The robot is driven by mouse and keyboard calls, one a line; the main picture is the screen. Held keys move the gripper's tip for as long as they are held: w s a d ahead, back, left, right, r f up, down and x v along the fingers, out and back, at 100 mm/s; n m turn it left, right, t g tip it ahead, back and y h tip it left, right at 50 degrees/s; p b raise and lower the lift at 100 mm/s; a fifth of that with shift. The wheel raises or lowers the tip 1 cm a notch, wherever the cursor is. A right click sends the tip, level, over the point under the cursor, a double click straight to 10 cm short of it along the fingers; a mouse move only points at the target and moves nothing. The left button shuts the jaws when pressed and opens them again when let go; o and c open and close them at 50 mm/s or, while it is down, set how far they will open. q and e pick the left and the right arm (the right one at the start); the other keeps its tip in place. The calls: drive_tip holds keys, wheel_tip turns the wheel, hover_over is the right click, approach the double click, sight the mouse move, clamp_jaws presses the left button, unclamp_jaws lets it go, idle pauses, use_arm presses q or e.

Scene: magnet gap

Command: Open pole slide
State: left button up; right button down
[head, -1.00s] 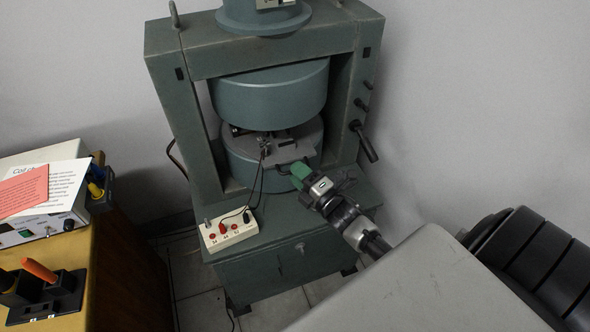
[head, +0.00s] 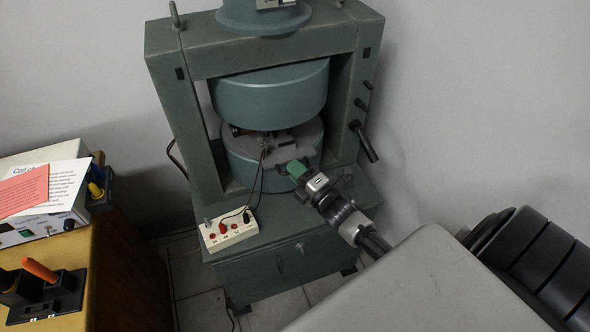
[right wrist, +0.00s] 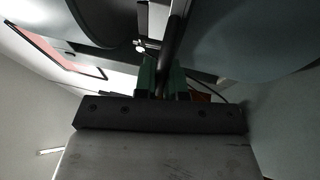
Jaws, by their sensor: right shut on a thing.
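The large grey-green magnet (head: 268,98) has a gap between its upper and lower round poles. Small metal fittings and a flat grey plate (head: 296,140) lie on the lower pole, in the gap. My right gripper (head: 293,169) is at the front right rim of the lower pole, its green fingertips together. In the right wrist view, the green fingers (right wrist: 160,76) close around a dark bar (right wrist: 173,42) that runs forward into the gap; it looks like the pole slide. The fingers hide the gripped part. My left gripper is not in view.
A white socket box (head: 230,232) with dark leads sits on the magnet's base, left of my gripper. A lever (head: 363,142) sticks out from the frame's right post. A wooden bench (head: 110,270) with instruments stands at the left.

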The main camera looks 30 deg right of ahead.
drive_tip(key=s+a+p, duration=0.3)
drive_tip(key=s, duration=1)
drive_tip(key=s+a+p, duration=0.3)
drive_tip(key=s+p, duration=0.1)
drive_tip(key=s, duration=0.9)
drive_tip(key=shift+s+a, duration=0.2)
drive_tip(key=shift+s, duration=0.05)
drive_tip(key=c, duration=1.2)
unclamp_jaws()
drive_tip(key=b+v, duration=0.2)
drive_tip(key=v, duration=0.8)
drive_tip(key=shift+s+d+f, duration=0.1)
drive_tip(key=shift+s+d, duration=0.05)
drive_tip(key=shift+s, duration=0.2)
